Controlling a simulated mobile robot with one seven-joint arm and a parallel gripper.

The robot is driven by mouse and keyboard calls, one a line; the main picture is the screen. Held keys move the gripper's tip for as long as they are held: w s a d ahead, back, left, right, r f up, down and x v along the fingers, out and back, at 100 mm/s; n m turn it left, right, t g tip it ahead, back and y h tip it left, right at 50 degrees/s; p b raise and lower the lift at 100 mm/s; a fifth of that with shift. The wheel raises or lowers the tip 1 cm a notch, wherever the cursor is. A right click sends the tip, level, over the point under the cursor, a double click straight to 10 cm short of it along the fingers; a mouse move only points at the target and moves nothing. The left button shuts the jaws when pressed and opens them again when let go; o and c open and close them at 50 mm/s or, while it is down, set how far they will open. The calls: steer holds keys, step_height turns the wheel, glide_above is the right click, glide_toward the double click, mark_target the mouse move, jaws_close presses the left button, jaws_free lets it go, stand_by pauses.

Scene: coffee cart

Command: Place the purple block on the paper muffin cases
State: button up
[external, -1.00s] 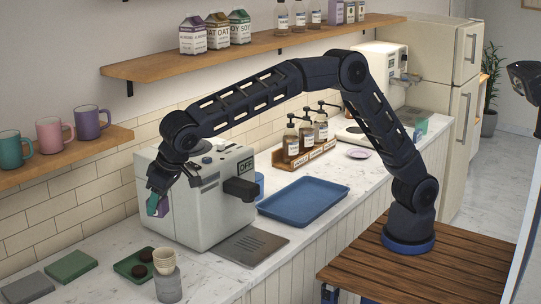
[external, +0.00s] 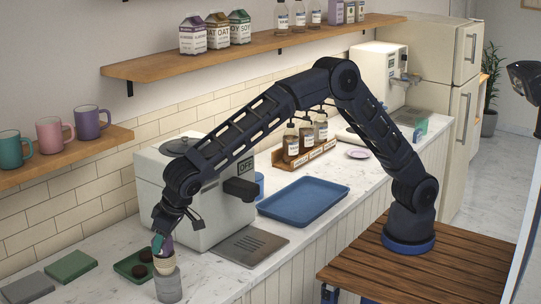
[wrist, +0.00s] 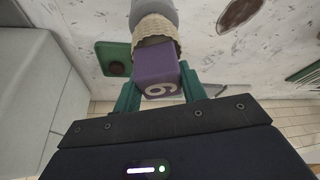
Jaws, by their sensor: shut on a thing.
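The purple block (wrist: 157,68), marked with a 6, is between the green fingers of my gripper (wrist: 159,82) in the wrist view. My gripper is shut on it. In the external view my gripper (external: 162,242) is low at the left, with the block mostly hidden by it. The beige paper muffin cases (external: 164,264) stand right below, on top of a grey cylinder (external: 168,288). In the wrist view the ribbed cases (wrist: 152,30) lie just beyond the block and overlap it in the picture. I cannot tell whether the block touches them.
A green tray (external: 124,267) with dark round cookies is close beside the cases. The white coffee machine (external: 200,205) stands behind my gripper. Green (external: 72,266) and grey (external: 28,287) slabs lie at the left. A blue tray (external: 303,202) lies to the right.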

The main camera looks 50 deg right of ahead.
steer(key=shift+f, duration=0.1)
steer(key=o, duration=1)
steer(key=shift+c, duration=0.2)
steer(key=v, duration=1.2)
